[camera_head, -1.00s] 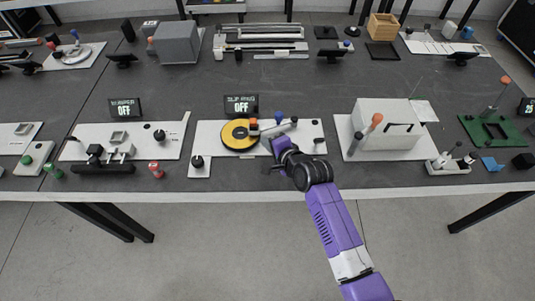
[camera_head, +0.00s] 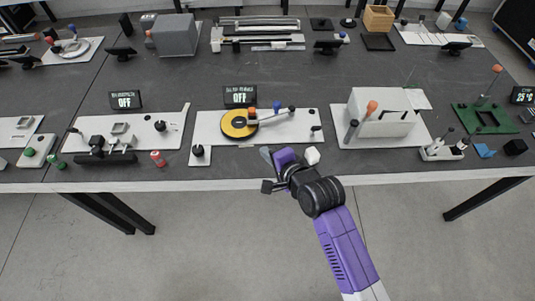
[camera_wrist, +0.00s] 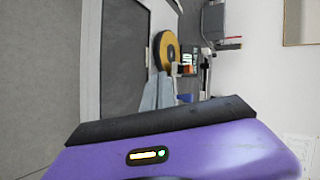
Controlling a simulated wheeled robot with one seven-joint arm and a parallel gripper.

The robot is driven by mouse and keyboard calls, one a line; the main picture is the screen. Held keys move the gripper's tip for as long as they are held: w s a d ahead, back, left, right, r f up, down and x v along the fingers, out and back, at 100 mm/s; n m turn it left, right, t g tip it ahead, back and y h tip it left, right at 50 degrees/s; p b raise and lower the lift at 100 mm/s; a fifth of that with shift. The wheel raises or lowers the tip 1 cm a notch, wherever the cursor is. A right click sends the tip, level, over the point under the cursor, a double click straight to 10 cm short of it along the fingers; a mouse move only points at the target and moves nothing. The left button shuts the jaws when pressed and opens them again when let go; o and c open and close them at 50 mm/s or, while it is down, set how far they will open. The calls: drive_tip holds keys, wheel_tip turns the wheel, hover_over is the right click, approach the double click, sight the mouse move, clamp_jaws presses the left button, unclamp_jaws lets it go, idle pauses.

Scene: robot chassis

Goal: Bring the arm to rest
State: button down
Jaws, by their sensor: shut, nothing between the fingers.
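My gripper (camera_head: 265,153) is over the table's front edge, in front of the white plate with the yellow disc. Its grey fingers are close together with nothing seen between them. The fingers also show in the wrist view (camera_wrist: 158,93), pointing towards the yellow disc (camera_wrist: 167,50). The purple and black wrist is bent, and my arm reaches up from the bottom right of the head view. The fingers look apart from the disc and its lever.
The yellow disc (camera_head: 238,124) sits on a white plate (camera_head: 212,152) with a lever. A white box (camera_head: 382,112) stands to the right, a switch plate (camera_head: 172,135) to the left. A small white block (camera_head: 312,156) shows beside my wrist. Open floor (camera_head: 230,240) lies in front of the table.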

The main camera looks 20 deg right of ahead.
drive_tip(key=shift+s+a+r, duration=0.1)
drive_tip(key=shift+s+r, duration=0.1)
drive_tip(key=shift+s, duration=0.1)
idle(0.4)
wheel_tip(320, 180, up, 8)
drive_tip(key=s+d+n+t+h, duration=0.1)
drive_tip(key=s+d+n+t, duration=0.1)
drive_tip(key=s+n+t, duration=0.3)
drive_tip(key=s+d+r+n, duration=0.1)
drive_tip(key=s+n, duration=0.2)
drive_tip(key=s, duration=0.7)
drive_tip(key=s+d+r+n+g, duration=0.1)
drive_tip(key=s+n, duration=0.3)
drive_tip(key=s, duration=0.7)
drive_tip(key=s+r+n+g+h, duration=0.1)
drive_tip(key=s+r+n, duration=0.1)
drive_tip(key=s, duration=0.9)
drive_tip(key=shift+d+r+n, duration=0.3)
drive_tip(key=shift+d+n, duration=0.1)
drive_tip(key=shift+n, duration=0.5)
drive_tip(key=shift+s, duration=0.1)
